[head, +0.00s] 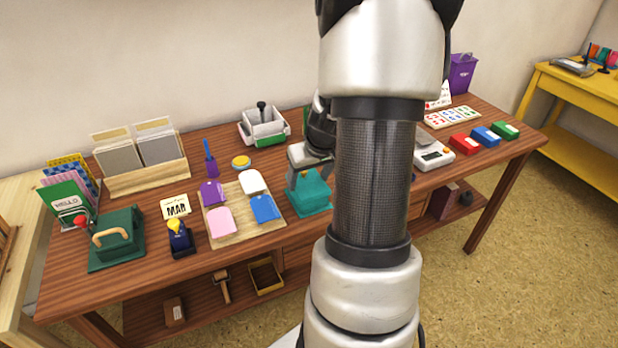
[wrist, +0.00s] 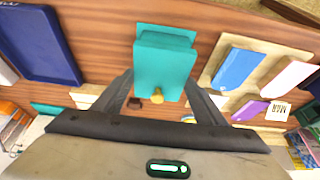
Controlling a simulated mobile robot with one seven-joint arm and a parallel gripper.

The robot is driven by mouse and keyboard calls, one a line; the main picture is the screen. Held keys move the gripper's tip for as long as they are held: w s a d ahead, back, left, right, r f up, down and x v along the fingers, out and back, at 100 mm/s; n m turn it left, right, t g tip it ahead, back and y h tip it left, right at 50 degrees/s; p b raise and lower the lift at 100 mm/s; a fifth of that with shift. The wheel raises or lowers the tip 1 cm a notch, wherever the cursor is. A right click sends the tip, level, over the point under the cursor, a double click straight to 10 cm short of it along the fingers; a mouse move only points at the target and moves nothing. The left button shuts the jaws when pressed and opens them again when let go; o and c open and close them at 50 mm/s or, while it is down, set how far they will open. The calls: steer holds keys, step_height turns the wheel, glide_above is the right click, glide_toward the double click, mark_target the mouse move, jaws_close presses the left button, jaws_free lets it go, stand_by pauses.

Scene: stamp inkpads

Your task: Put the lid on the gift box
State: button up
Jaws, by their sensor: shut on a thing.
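A teal box-like piece with a broader teal base (head: 308,204) stands at the front middle of the wooden table, just right of the pastel-coloured pads. In the wrist view the teal piece (wrist: 165,66) has a gold knob and lies between my fingers. My gripper (head: 303,168) is above it, shut on the teal piece; it also shows in the wrist view (wrist: 155,92). I cannot tell whether the upper part rests on the base or hangs just above it. My arm hides the table to the right of it.
A wooden board (head: 244,234) with several coloured pads lies to the left. A dark green box with a handle (head: 117,238) stands farther left. A navy tray-like thing (wrist: 40,46) is beside the teal piece in the wrist view. A white scale (head: 433,156) stands right.

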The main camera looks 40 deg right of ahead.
steer(key=shift+f+b, duration=0.5)
steer(key=shift+b, duration=0.35)
stand_by(1.1)
steer(key=o, duration=1.1)
steer(key=shift+o, duration=0.4)
steer(key=shift+o, duration=1.3)
steer(key=shift+r, duration=0.1)
steer(key=shift+r+p, duration=2.2)
steer(key=shift+r, duration=1.3)
